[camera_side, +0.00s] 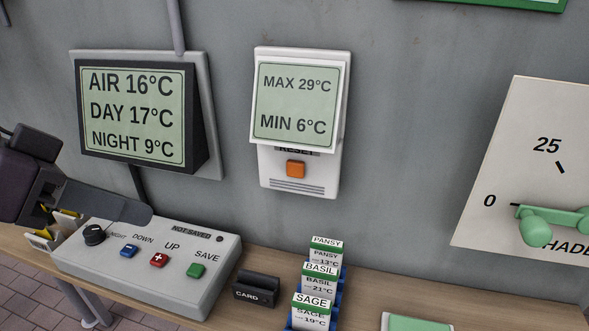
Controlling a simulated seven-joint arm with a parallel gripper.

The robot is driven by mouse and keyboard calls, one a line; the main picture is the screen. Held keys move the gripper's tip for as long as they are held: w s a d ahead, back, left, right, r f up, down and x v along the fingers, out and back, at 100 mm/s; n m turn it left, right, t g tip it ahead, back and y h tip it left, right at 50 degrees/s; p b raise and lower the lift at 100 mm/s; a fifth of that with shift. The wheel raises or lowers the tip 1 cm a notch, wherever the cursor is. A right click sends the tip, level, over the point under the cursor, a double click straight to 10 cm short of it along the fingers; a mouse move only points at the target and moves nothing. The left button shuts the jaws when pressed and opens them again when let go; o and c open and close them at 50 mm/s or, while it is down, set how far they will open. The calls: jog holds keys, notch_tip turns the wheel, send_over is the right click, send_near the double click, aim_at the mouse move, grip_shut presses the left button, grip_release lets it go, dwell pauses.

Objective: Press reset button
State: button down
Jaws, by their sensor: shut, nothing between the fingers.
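The orange reset button (296,169) sits on the lower part of a white wall unit (330,182). The RESET label above it is partly covered by the unit's screen, which reads MAX 29°C and MIN 6°C. My gripper (140,212) is at the left, above the grey control box, well left of the reset button and lower than it. Its fingers are shut with nothing held. It appears near the box's dark knob (94,235); whether it touches the box I cannot tell.
The control box (185,290) has blue, red and green buttons and a NOT SAVED label. A display (135,112) reads AIR 16°C, DAY 17°C, NIGHT 9°C. A card holder (256,289) and plant cards (318,283) stand on the shelf. A green lever (540,222) is at right.

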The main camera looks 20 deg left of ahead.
aim_at(295, 169)
jog(key=w+d+f+m+t, duration=0.1)
jog(key=w+d+f, duration=0.1)
jog(key=d, duration=0.4)
jog(key=w+d+f+t, duration=0.1)
jog(key=w+d, duration=0.2)
jog(key=d, duration=0.4)
jog(key=shift+d+f+m, duration=0.2)
jog(key=shift+f+m, duration=0.15)
jog(key=shift+m, duration=0.05)
jog(key=shift+w, duration=0.15)
jog(key=w, duration=0.8)
jog(key=shift+w, duration=0.35)
jog(key=shift+w, duration=0.1)
dwell(0.6)
jog(key=shift+w, duration=0.3)
